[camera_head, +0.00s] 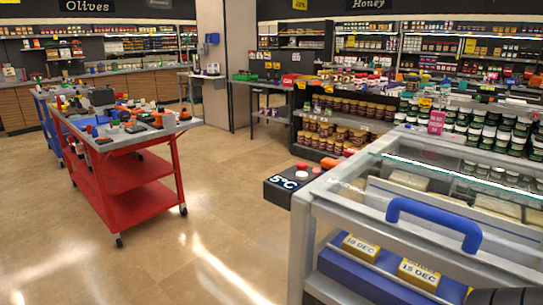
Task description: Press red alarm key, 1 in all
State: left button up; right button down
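A dark control box (276,193) with a "5°C" display sits at the left corner of the glass-topped display cabinet (302,245). On its top is a small red key (302,166) with a pale key (302,174) just in front of it. A red-orange object (330,162) lies a little to the right, at the cabinet's far edge; I cannot tell what it is.
The cabinet has a blue handle (432,217) and holds boxes labelled "15 DEC" (418,273). A red cart (125,178) loaded with tools stands at the left. Shelves of jars (345,106) stand behind. The floor (215,225) between cart and cabinet is clear.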

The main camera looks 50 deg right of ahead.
aim_at(300, 165)
jog(key=i+j+z, duration=0.1)
jog(key=i+z, duration=0.15)
jog(key=i, duration=0.25)
jog(key=i+j+z, duration=0.15)
jog(key=i+z, duration=0.15)
jog(key=i, duration=0.2)
jog(key=i+j+z, duration=0.15)
jog(key=z, duration=0.3)
jog(key=i+j+z, duration=0.25)
jog(key=z, duration=0.15)
jog(key=i+j+z, duration=0.25)
jog(key=z, duration=0.2)
jog(key=i+j+z, duration=0.1)
jog(key=j+z, duration=0.35)
jog(key=i+j+z, duration=0.1)
jog(key=j+z, duration=0.7)
jog(key=j, duration=0.2)
